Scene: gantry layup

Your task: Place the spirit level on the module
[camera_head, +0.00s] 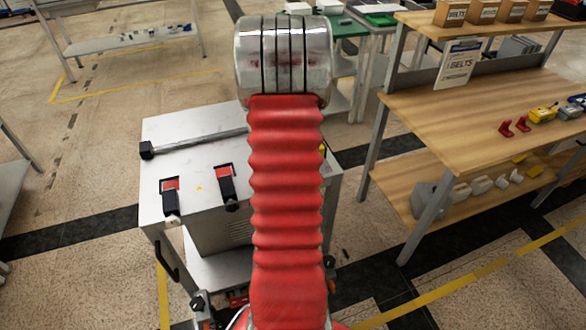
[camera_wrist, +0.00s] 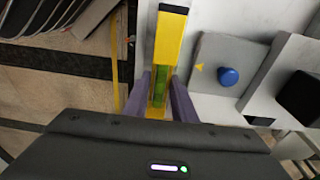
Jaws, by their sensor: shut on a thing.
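In the wrist view my gripper (camera_wrist: 160,88) is shut on the yellow spirit level (camera_wrist: 170,38). The level has a green vial and a dark end cap, and points up the picture between the two purple fingers. It is beside a pale unit (camera_wrist: 225,48) with a grey panel and a blue round button (camera_wrist: 228,76); whether the level touches it I cannot tell. Which part is the module is not clear. In the head view my red arm hides my gripper and most of the level; a small yellow bit shows at the arm's right edge, over a white cabinet (camera_head: 160,130).
The cabinet top carries a bar with a black end (camera_head: 146,150) and two black and red switches (camera_head: 227,190). A wooden workbench (camera_head: 440,105) with tools stands to the right. A black box (camera_wrist: 299,97) sits to the right in the wrist view. Floor is open at left.

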